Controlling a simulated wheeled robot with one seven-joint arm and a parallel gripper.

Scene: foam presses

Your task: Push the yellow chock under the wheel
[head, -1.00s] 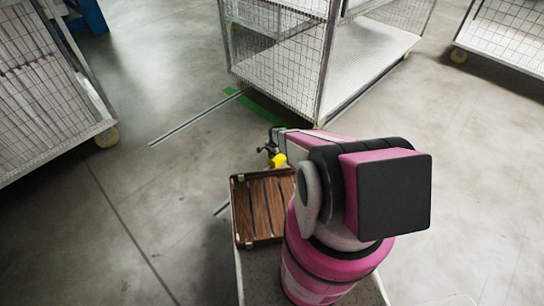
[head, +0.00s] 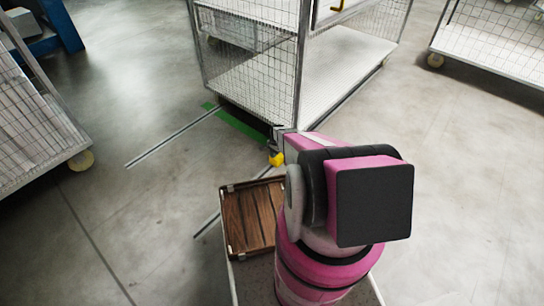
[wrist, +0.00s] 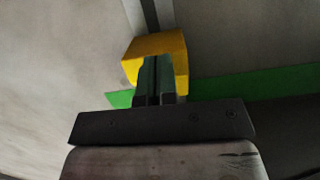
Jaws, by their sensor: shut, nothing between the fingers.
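The yellow chock (wrist: 155,45) lies directly in front of my gripper (wrist: 158,68) in the wrist view. My two fingertips are together and empty, and overlap the chock's near side; contact is hard to tell. In the head view a small yellow patch (head: 276,160) shows beside the end of my arm, which hides most of the gripper. The mesh cart (head: 298,85) stands just beyond it. No wheel shows under its near corner in either view.
A green floor strip (head: 240,128) runs along the cart's near edge, and also by the chock (wrist: 245,85). A metal floor rail (head: 172,138) lies to the left. Other mesh carts stand at left (head: 35,130) and right (head: 490,60). A brown slatted tray (head: 250,218) sits beside my arm.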

